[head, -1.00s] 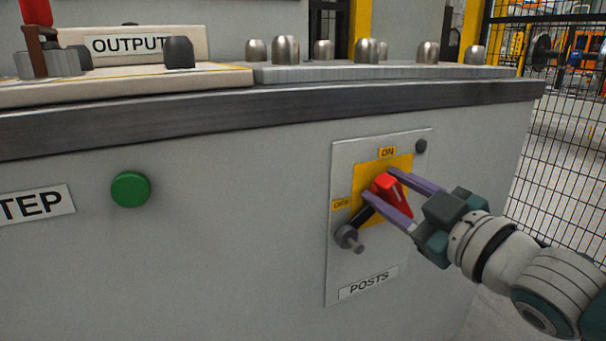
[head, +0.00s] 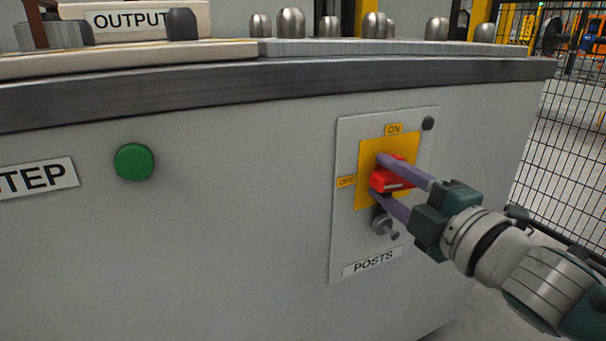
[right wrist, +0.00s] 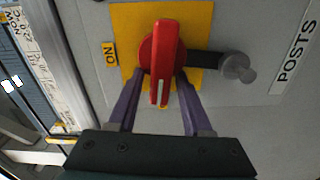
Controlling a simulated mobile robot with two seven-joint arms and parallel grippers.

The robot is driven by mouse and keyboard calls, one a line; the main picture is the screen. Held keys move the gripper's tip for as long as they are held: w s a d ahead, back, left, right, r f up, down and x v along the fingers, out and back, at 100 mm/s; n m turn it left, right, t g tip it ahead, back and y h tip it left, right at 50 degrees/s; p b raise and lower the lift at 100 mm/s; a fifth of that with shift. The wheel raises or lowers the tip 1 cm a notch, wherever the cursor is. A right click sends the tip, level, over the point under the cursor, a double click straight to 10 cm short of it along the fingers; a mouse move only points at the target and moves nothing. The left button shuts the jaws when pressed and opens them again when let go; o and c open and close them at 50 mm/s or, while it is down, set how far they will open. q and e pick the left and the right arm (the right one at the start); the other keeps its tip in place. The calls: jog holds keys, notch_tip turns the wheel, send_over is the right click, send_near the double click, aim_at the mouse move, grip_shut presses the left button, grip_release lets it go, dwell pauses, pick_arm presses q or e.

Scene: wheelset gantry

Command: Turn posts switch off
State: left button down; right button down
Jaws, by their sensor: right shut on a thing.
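The posts switch is a red handle (head: 394,176) on a yellow plate (head: 369,196), on a light panel labelled POSTS (head: 371,261). The ON label (head: 393,129) is above it and the OFF label (head: 346,182) at its left. The handle lies about level, in line with OFF. My right gripper (head: 376,177) is shut on the handle, one purple finger above and one below. In the right wrist view the handle (right wrist: 163,55) stands between the fingers (right wrist: 156,88), with the ON label (right wrist: 110,55) at left. My left gripper is not in view.
A grey knob (head: 382,223) on a dark arm sits just below the handle. A green button (head: 134,162) is farther left on the cabinet. The worktop edge (head: 250,88) runs above the panel. A mesh fence (head: 570,130) stands at the right.

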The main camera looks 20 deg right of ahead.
jog(key=shift+f+n, duration=0.1)
jog(key=shift+n, duration=0.5)
jog(key=c, duration=0.7)
grip_release()
jog(key=s, duration=0.3)
jog(key=s+p, duration=0.1)
jog(key=s, duration=0.2)
jog(key=s+p, duration=0.1)
jog(key=s, duration=0.3)
jog(key=shift+d, duration=0.35)
